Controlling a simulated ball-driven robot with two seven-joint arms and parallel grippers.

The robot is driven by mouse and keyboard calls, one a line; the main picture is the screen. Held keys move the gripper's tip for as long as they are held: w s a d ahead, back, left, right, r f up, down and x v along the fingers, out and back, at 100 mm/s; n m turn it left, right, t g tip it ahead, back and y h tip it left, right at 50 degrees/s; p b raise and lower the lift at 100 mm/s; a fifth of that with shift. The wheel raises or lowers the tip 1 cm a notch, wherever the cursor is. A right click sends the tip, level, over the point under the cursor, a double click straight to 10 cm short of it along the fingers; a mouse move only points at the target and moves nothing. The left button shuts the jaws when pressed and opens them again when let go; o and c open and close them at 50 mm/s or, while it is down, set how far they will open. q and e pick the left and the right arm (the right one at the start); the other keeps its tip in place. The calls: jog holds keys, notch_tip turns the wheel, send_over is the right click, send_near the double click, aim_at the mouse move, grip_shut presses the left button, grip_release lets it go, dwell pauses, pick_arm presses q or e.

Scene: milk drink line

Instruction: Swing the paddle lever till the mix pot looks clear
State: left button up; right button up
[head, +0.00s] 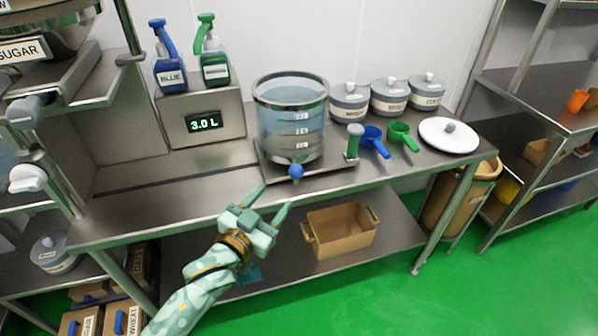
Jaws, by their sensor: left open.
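The mix pot (291,120) is a clear vessel with a metal rim, standing on a flat metal base on the counter. The liquid in it looks bluish and see-through, with small level labels on the wall. A lever with a blue ball knob (296,172) sticks out low at the pot's front. A green upright handle (353,140) stands at the base's right side. I cannot tell for sure which one is the paddle lever. My left gripper (273,199) is open and empty, just below and left of the blue knob, apart from it. My right gripper is out of view.
Right of the pot are lidded grey jars (389,96), a blue scoop (374,142), a green scoop (402,136) and a white lid (448,136). A brown crate (340,233) sits on the lower shelf.

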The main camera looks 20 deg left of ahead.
aim_at(292, 176)
pick_arm(q)
jog(key=b+x, duration=0.1)
jog(key=x, duration=0.4)
jog(key=b+x, duration=0.1)
jog(key=x, duration=0.5)
jog(key=shift+f+b, duration=0.2)
jog(key=shift+b, duration=0.15)
jog(key=shift+w+r, duration=0.1)
jog(key=shift+w, duration=0.2)
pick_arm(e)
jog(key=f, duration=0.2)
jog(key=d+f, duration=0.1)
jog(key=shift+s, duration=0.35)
